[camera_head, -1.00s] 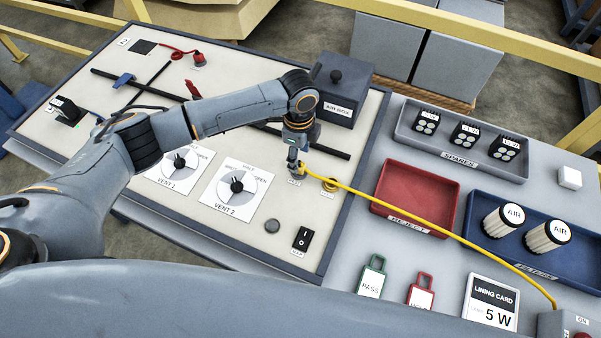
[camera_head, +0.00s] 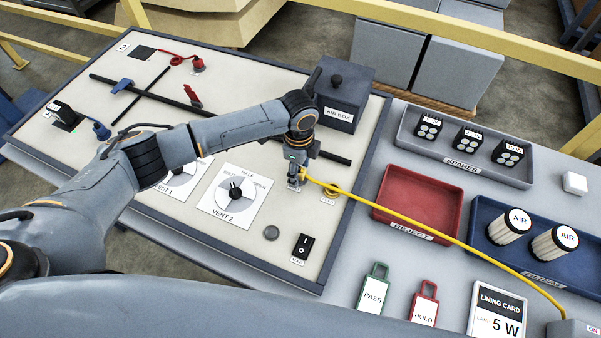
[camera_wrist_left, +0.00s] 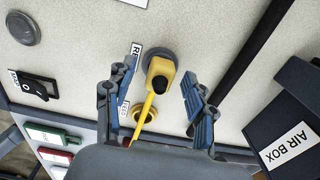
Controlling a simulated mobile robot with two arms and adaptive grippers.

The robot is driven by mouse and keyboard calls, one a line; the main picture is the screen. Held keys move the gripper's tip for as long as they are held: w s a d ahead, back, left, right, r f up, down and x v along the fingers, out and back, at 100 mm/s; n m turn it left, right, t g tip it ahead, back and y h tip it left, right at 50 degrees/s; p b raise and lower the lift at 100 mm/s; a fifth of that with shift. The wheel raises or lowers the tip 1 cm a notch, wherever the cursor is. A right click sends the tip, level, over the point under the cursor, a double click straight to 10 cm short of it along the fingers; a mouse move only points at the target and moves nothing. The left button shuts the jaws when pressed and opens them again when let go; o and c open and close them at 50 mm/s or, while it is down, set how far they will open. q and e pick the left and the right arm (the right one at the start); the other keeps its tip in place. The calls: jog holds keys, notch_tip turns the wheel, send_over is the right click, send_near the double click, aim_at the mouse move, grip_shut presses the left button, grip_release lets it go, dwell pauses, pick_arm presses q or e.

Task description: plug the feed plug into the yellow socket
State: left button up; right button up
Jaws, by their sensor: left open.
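The feed plug is yellow and shows best in the left wrist view (camera_wrist_left: 160,82). It stands at a dark grey round holder (camera_wrist_left: 157,56) on the cream panel, beside a partly hidden label starting "RE". The yellow socket (camera_head: 330,191) is a ring just right of it in the head view; in the wrist view it (camera_wrist_left: 142,113) is partly behind the cable, with a FEED label. My left gripper (camera_wrist_left: 161,72) is open, its blue-padded fingers on either side of the plug, with gaps visible. In the head view the gripper (camera_head: 297,179) mostly hides the plug. My right gripper is not in view.
The yellow cable (camera_head: 440,237) runs from the plug across the red reject tray (camera_head: 420,195) and blue filter tray (camera_head: 480,235) to a grey box (camera_head: 572,328). The air box (camera_head: 338,95) stands behind the gripper. A black switch (camera_head: 303,247) and the vent 2 dial (camera_head: 235,194) are nearby.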

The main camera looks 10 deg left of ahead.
aim_at(300, 171)
pick_arm(q)
jog(key=shift+p, duration=0.65)
dwell(0.5)
grip_shut()
jog(key=shift+r, duration=0.1)
jog(key=shift+r+p, duration=2.95)
jog(key=shift+p, duration=0.3)
